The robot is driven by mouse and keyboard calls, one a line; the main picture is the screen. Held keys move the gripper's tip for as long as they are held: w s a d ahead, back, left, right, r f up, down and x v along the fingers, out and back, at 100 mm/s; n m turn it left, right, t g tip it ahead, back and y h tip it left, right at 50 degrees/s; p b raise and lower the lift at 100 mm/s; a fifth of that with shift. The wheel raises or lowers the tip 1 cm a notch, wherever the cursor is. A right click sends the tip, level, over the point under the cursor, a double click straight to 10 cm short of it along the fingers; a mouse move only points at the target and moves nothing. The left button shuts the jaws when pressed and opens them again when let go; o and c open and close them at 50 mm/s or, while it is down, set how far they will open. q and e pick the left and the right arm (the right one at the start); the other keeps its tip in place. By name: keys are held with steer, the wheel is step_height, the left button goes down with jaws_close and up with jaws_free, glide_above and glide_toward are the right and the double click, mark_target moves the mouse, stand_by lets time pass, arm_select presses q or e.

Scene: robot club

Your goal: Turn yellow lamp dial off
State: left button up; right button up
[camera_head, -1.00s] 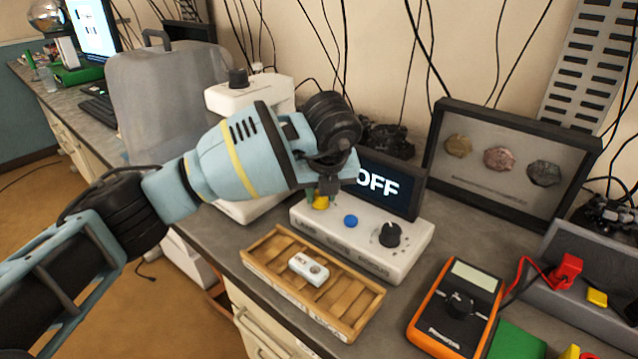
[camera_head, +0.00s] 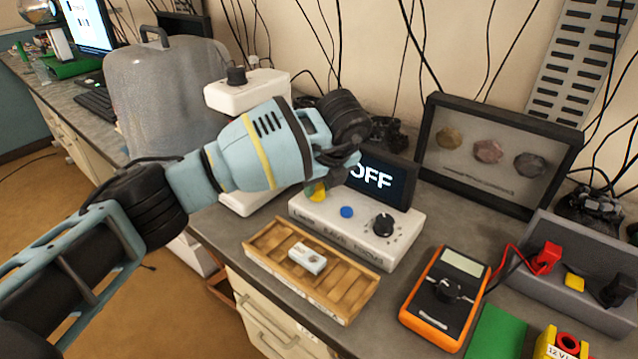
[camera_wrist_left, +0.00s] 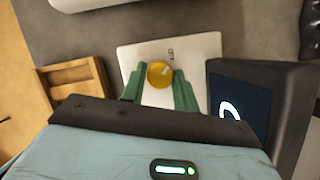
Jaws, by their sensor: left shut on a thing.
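The yellow lamp dial (camera_head: 318,192) is on the left end of a white control box (camera_head: 372,247), above the lamp label. My left gripper (camera_head: 313,188) reaches down over it and hides part of it. In the left wrist view the dial (camera_wrist_left: 160,74) sits between the two green fingertips (camera_wrist_left: 159,88), which are shut on it. A dark screen (camera_head: 380,182) behind the box reads OFF. The box also has a blue button (camera_head: 347,212) and a black knob (camera_head: 383,224). My right gripper is not in view.
A wooden tray (camera_head: 340,307) with a small white device (camera_head: 307,258) lies in front of the box. An orange multimeter (camera_head: 447,297) is to the right. A framed display (camera_head: 497,153) stands behind. A white microscope-like stand (camera_head: 247,95) is at the left.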

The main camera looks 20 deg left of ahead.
arm_select(q)
steer(key=shift+r, duration=0.1)
steer(key=o, duration=1)
steer(key=shift+c, duration=0.2)
steer(key=v, duration=0.7)
steer(key=shift+d+r, duration=0.2)
steer(key=shift+r, duration=0.15)
steer(key=shift+s+f, duration=0.1)
steer(key=shift+s, duration=0.05)
